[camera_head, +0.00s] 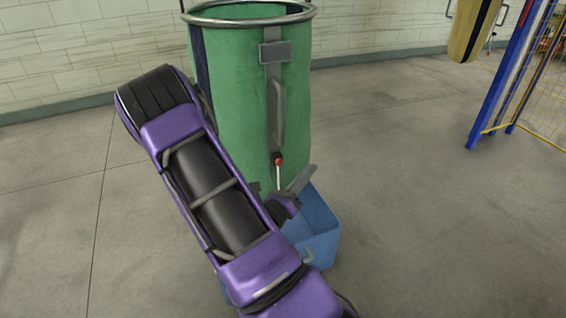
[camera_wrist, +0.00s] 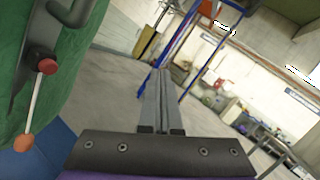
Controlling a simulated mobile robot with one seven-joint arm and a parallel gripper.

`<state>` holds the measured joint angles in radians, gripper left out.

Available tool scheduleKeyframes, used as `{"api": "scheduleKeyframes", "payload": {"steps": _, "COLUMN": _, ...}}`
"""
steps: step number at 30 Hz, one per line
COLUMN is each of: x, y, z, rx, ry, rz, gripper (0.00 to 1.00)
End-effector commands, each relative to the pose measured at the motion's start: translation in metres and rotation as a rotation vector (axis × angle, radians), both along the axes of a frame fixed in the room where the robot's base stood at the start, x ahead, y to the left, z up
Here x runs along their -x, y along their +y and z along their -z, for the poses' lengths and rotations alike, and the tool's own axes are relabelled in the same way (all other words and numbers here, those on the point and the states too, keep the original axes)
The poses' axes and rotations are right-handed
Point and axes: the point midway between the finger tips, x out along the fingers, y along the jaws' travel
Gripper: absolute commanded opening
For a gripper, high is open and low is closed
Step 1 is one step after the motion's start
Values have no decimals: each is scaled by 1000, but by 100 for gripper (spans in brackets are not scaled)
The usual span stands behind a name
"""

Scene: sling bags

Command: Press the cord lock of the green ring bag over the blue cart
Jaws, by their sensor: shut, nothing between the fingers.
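The green ring bag (camera_head: 240,75) hangs upright from a metal ring (camera_head: 250,14), with a grey handle strap down its front. Its cord lock, a red button (camera_head: 279,160), sits low on the front with a pale cord below it. In the wrist view the red button (camera_wrist: 46,67) is at the left, and the cord ends in an orange bead (camera_wrist: 24,143). The blue cart (camera_head: 318,228) stands under the bag, partly hidden by my arm. My gripper (camera_head: 303,176) is shut and empty, just right of and slightly below the cord lock. In the wrist view its fingers (camera_wrist: 162,82) point past the bag, apart from the button.
A yellow bag (camera_head: 473,30) hangs at the upper right beside a blue post frame (camera_head: 510,75) with yellow mesh. The grey floor (camera_head: 420,220) to the right is clear. A pale block wall (camera_head: 90,50) runs behind.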

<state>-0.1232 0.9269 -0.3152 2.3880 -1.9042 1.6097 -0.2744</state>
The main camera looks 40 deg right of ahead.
Motion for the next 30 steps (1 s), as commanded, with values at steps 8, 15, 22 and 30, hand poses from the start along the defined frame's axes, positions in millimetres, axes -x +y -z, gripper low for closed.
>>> {"api": "scheduleKeyframes", "payload": {"steps": 8, "x": -21, "y": 20, "z": 70, "rx": -3, "ry": 348, "rz": -180, "gripper": 0}}
{"api": "scheduleKeyframes", "payload": {"steps": 15, "x": -25, "y": 24, "z": 78, "rx": -2, "ry": 388, "rz": -210, "gripper": 0}}
{"api": "scheduleKeyframes", "payload": {"steps": 22, "x": -25, "y": 24, "z": 78, "rx": -2, "ry": 386, "rz": -208, "gripper": 0}}
{"api": "scheduleKeyframes", "payload": {"steps": 30, "x": -47, "y": 18, "z": 77, "rx": -2, "ry": 381, "rz": -206, "gripper": 0}}
